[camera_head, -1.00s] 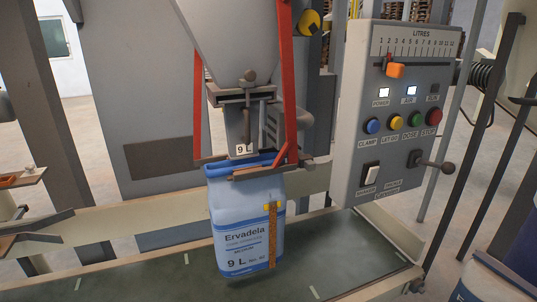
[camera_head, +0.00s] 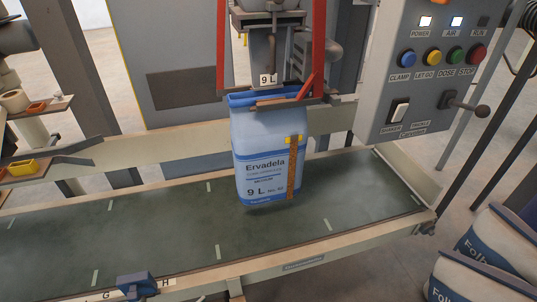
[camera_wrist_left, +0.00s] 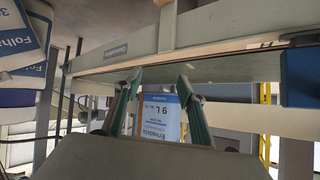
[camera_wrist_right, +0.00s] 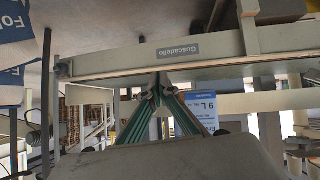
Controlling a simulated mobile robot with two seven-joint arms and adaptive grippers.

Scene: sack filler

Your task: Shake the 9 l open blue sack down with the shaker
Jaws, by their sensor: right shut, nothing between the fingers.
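The open blue sack (camera_head: 268,165), marked Ervadela 9 L, hangs upright under the filling spout (camera_head: 262,55), its top at the clamp bars (camera_head: 275,103). Its base is close to the green belt; I cannot tell if it touches. Neither gripper shows in the head view. My left gripper (camera_wrist_left: 160,82) is open and empty, with the sack (camera_wrist_left: 158,118) beyond its fingers. My right gripper (camera_wrist_right: 159,84) is shut and empty, with the sack (camera_wrist_right: 196,112) beyond it to the right.
Clamp, let go, dose and stop buttons sit above; the power and air lamps are lit, run is dark. The green belt (camera_head: 130,235) is clear around the sack. Filled sacks (camera_head: 490,255) stand at lower right.

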